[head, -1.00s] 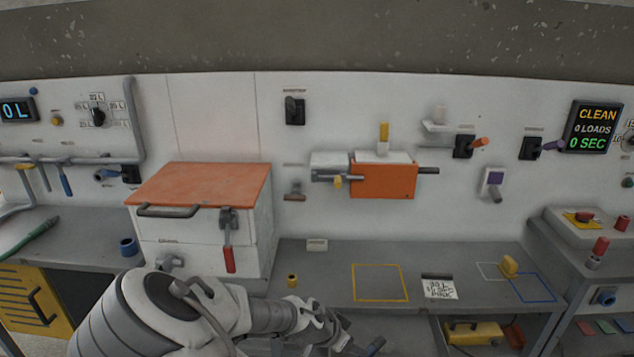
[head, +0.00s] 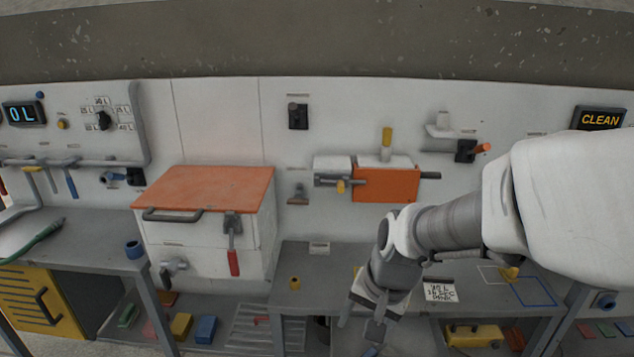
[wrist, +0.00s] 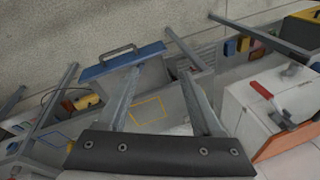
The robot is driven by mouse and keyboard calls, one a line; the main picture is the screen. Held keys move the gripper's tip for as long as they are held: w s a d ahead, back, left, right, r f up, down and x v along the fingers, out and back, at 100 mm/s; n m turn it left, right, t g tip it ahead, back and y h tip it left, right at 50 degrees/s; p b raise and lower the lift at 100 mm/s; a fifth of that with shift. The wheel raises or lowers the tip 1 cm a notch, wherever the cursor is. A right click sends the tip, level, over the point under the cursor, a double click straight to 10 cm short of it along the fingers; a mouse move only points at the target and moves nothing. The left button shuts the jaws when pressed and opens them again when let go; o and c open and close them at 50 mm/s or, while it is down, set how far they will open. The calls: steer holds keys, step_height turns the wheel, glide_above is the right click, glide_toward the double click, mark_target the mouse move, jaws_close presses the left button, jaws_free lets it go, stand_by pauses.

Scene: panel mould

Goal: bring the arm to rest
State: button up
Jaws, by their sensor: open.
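My gripper (head: 360,325) hangs in front of the grey bench in the head view, with its fingers pointing down. It also shows in the wrist view (wrist: 161,72), where its two fingers stand apart with nothing between them. My arm reaches in from the right side of the head view and bends down at the wrist. It hides most of the yellow outlined square on the bench and part of the wall panel at the right.
A white box with an orange lid (head: 205,187) and a red-handled lever (head: 233,258) stands left of my gripper. An orange block (head: 385,186) is on the wall.

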steer(key=s+d+r+n+t+h+p, duration=0.1)
steer(key=s+d+r+n+t, duration=0.2)
steer(key=s+r, duration=0.8)
steer(key=d+r+n, duration=0.2)
steer(key=d, duration=0.1)
steer(key=shift+s+d+r+h, duration=0.15)
steer(key=shift+s+r+h, duration=0.1)
steer(key=shift+h, duration=0.15)
steer(key=shift+w, duration=0.1)
